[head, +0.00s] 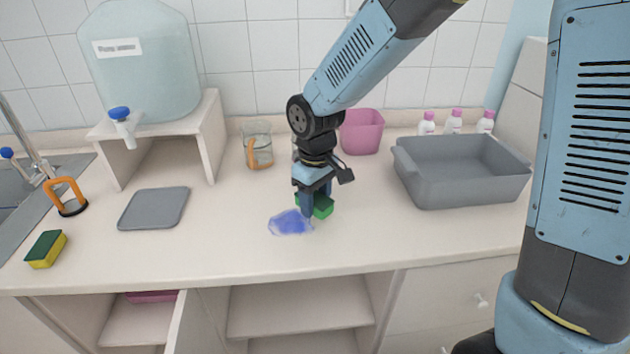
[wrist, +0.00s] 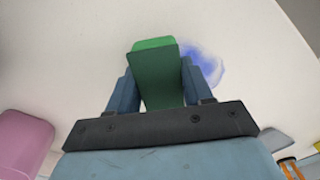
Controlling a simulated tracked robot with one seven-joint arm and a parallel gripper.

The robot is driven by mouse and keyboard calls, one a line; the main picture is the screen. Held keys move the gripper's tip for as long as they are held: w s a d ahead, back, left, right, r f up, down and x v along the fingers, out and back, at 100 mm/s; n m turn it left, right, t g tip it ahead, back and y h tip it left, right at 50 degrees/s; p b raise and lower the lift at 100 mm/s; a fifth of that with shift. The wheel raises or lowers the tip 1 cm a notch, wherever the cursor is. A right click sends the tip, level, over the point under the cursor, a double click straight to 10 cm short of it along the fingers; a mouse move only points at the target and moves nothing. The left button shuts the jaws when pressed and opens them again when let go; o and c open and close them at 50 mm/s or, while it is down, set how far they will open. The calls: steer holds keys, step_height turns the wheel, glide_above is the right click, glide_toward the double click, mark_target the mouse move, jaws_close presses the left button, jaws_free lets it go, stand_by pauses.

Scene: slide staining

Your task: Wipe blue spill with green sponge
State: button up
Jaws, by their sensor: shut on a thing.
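The green sponge (head: 322,205) is between the fingers of my gripper (head: 314,200), at the right edge of the blue spill. In the wrist view the sponge (wrist: 155,75) sits between both fingers of my gripper (wrist: 155,88), which is shut on it. The blue spill (head: 288,222) is an irregular patch on the white counter (head: 240,250). It also shows in the wrist view (wrist: 207,65), just right of the sponge. The sponge is low over or on the counter; I cannot tell if it touches. Its lower part is partly hidden by a finger.
A grey tub (head: 460,190) stands right, a pink container (head: 361,132) and glass beaker (head: 258,148) behind. Counter around the spill is clear.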

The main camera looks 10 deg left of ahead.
mark_target(315, 199)
steer(key=shift+r, duration=2)
steer(key=shift+s, duration=0.15)
